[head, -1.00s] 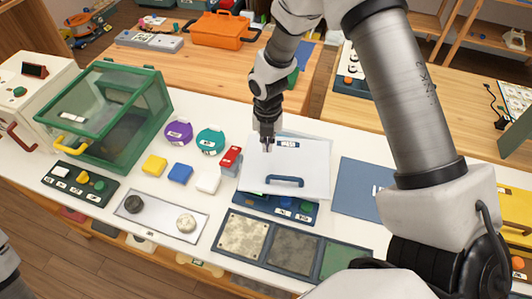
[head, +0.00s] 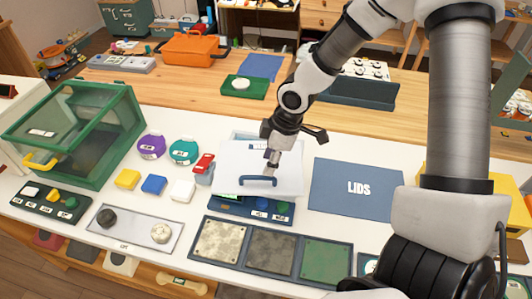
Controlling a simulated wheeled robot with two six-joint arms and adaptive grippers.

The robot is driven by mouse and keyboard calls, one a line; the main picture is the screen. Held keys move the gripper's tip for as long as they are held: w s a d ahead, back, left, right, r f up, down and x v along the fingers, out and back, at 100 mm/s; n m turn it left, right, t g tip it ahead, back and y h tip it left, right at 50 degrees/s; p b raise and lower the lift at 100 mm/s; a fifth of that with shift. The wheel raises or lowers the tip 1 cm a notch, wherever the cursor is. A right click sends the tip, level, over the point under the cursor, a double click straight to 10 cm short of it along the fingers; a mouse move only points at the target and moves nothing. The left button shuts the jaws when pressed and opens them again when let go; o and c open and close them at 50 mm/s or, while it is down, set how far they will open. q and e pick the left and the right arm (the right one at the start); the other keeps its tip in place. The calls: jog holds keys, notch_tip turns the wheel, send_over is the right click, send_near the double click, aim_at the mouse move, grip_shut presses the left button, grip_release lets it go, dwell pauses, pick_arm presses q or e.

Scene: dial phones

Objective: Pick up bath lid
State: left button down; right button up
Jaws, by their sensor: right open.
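A white lid (head: 245,165) with a blue bar handle (head: 258,181) lies flat near the middle of the white table, over what looks like a pale box whose back edge shows. It looks like the bath lid, though I cannot read its label from here. My right gripper (head: 271,168) reaches down over the lid, just behind the handle. It is open and holds nothing. I cannot tell whether its fingertips touch the lid or handle. My left gripper is not in view.
A blue mat marked LIDS (head: 355,188) lies to the right of the lid, bare. A red-topped block (head: 204,165) stands close on the left. A blue panel with knobs (head: 240,208) lies in front. A green-framed glass case (head: 75,132) stands at the left.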

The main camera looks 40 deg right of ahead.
aim_at(258, 177)
jog(key=shift+s+f+t+y+b, duration=0.3)
jog(key=shift+s+f+y+b, duration=0.1)
jog(key=shift+s, duration=0.25)
jog(key=shift+d+r, duration=0.1)
jog(key=shift+r, duration=0.1)
jog(key=shift+w+a+f, duration=0.2)
jog(key=shift+w, duration=0.05)
jog(key=shift+w+a+f+p, duration=0.35)
jog(key=shift+w+a+f, duration=0.1)
jog(key=shift+f, duration=0.2)
jog(key=shift+w+a+f+p, duration=0.3)
jog(key=shift+w+f+p, duration=0.1)
jog(key=shift+f, duration=0.2)
jog(key=shift+w+f+b, duration=0.1)
jog(key=shift+f+b, duration=0.55)
jog(key=shift+b, duration=0.05)
jog(key=shift+f+b, duration=0.3)
jog(key=shift+b, duration=0.05)
jog(key=b+x, duration=0.2)
jog(key=shift+b, duration=0.4)
jog(key=shift+w+a+f, duration=0.1)
jog(key=shift+w+a, duration=0.1)
jog(key=shift+a, duration=0.1)
jog(key=shift+c, duration=0.4)
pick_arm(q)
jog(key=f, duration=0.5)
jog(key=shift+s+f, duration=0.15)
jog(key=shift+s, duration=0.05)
pick_arm(e)
grip_shut()
